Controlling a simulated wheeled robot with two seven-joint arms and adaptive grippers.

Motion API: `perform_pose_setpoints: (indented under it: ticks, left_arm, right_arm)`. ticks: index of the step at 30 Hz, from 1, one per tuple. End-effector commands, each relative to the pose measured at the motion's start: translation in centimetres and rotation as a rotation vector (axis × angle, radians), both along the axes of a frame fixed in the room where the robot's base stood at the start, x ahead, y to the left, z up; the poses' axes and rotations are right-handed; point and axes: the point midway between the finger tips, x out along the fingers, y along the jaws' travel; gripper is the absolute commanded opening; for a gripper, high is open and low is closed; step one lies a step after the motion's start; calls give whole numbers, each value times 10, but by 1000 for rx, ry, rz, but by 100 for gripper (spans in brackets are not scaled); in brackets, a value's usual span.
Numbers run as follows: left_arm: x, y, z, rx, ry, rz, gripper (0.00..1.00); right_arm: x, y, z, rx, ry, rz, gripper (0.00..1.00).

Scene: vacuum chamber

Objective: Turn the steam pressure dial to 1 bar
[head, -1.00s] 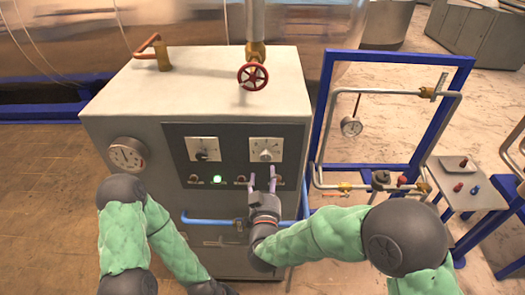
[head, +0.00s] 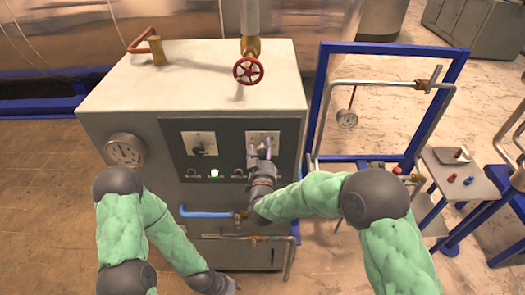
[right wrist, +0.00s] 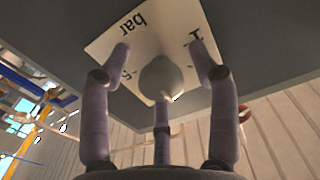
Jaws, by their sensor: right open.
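The steam pressure dial's white plate (head: 262,137) is at the upper right of the grey cabinet's dark panel. In the right wrist view, its pale round knob (right wrist: 163,77) stands on a white plate (right wrist: 110,45) marked "bar", with a "5" and a "1" partly visible. My right gripper (head: 262,153) is open in front of this dial. Its fingers (right wrist: 160,62) are spread around the knob, and I cannot tell whether any touches it. In the head view the gripper hides most of the knob. My left gripper (head: 222,286) hangs low at the bottom edge, mostly cut off.
A second dial (head: 199,143) is left on the panel, above a lit green lamp (head: 214,173). A round gauge (head: 125,149) is on the cabinet's left. A red valve wheel (head: 248,71) stands above. A blue pipe (head: 207,213) and blue frame (head: 318,110) are nearby.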

Motion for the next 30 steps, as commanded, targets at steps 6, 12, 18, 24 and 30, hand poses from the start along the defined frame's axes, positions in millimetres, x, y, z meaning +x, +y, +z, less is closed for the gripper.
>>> perform_pose_setpoints:
  ticks: [6, 12, 18, 24, 30]
  left_arm:
    - [0, 0, 0, 0, 0, 0, 40]
    - [0, 0, 0, 0, 0, 0, 40]
    - [0, 0, -2, 0, 0, 0, 40]
    - [0, 0, -6, 0, 0, 0, 40]
    - [0, 0, -11, 0, 0, 0, 40]
  right_arm:
    - [0, 0, 0, 0, 1, 0, 8]
    - [-1, 0, -1, -2, 2, 0, 5]
    - [-1, 0, -2, -36, 4, 1, 5]
    - [-1, 0, -4, -140, 5, 1, 5]
    - [-1, -1, -4, -308, 7, 1, 5]
